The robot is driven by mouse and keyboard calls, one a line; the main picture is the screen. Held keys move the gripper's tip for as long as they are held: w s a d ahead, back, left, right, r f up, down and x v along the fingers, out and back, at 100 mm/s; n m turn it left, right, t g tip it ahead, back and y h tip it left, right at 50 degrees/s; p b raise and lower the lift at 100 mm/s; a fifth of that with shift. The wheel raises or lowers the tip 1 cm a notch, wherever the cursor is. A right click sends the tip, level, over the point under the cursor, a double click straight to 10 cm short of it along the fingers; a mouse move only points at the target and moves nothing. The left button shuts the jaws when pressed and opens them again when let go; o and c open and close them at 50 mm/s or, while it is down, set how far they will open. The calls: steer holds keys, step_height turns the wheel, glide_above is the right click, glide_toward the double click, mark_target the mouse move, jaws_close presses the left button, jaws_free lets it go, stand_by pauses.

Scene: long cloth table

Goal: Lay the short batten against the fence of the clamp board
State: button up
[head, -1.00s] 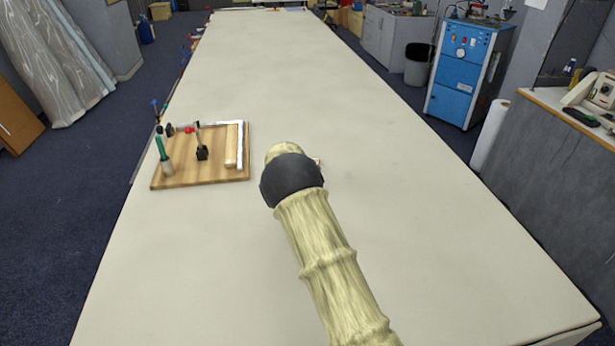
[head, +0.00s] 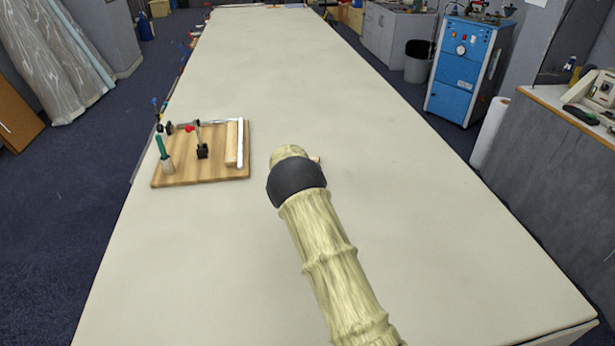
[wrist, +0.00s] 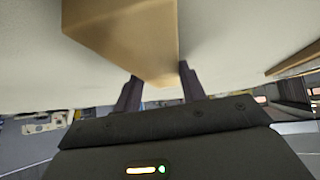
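The clamp board (head: 205,174) lies on the table at the left, with a pale metal fence (head: 240,146) along its right and far edges. A wooden strip (head: 231,144) lies on the board along the right fence arm. My gripper (wrist: 161,75) is right of the board, its fingers hidden behind my arm in the head view. In the wrist view a light wooden batten (wrist: 135,35) lies between the two dark fingers. I cannot tell whether they press on it. A small bit of wood (head: 315,159) shows just past my wrist in the head view.
Tool items line the far left table edge.

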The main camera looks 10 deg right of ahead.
steer(key=shift+c, duration=0.8)
step_height(320, 180, up, 10)
steer(key=b, duration=0.1)
